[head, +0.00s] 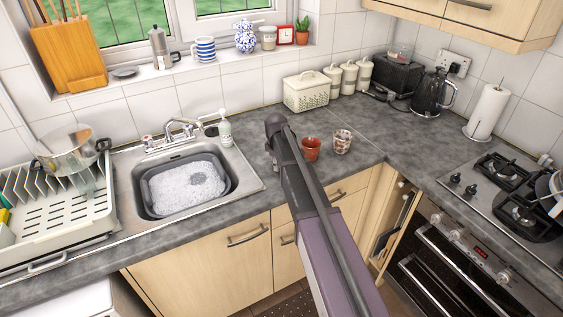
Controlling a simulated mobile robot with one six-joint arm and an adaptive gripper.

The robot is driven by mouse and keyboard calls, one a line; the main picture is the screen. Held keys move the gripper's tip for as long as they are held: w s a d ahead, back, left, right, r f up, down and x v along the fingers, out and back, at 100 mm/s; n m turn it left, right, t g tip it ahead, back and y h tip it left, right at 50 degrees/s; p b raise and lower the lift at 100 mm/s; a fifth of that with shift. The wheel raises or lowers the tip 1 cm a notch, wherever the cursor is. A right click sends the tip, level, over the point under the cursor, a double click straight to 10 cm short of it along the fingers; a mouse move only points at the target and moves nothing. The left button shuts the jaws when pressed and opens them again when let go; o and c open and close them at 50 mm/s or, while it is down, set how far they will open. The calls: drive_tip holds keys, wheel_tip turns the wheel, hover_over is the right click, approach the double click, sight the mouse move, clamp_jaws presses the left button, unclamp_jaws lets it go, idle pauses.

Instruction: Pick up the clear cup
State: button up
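I cannot clearly make out a clear cup. A faint see-through shape, perhaps a glass (86,184), stands in the dish rack (60,234) at the left, below a steel pot, but it is too small to be sure. A see-through vessel (400,54) also shows on top of the toaster at the back right. My arm reaches up from the bottom over the counter, its dark far end just left of a reddish-brown cup (310,149). No gripper fingers can be made out.
A sink basin (237,182) holds foamy water, with a soap bottle (225,130) behind it. A patterned cup (342,141) stands right of the brown one. A steel pot (70,150) sits on the rack. Counter around the corner is mostly clear; a hob (478,190) is at right.

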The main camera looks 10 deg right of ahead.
clamp_jaws()
drive_tip(key=shift+r, duration=0.2)
wheel_tip(320, 180, up, 4)
drive_tip(key=p, duration=0.4)
drive_tip(key=shift+f, duration=0.1)
drive_tip(key=s+p, duration=0.1)
drive_tip(key=s, duration=1.5)
drive_tip(key=shift+d+r, duration=0.25)
drive_tip(key=shift+r, duration=0.15)
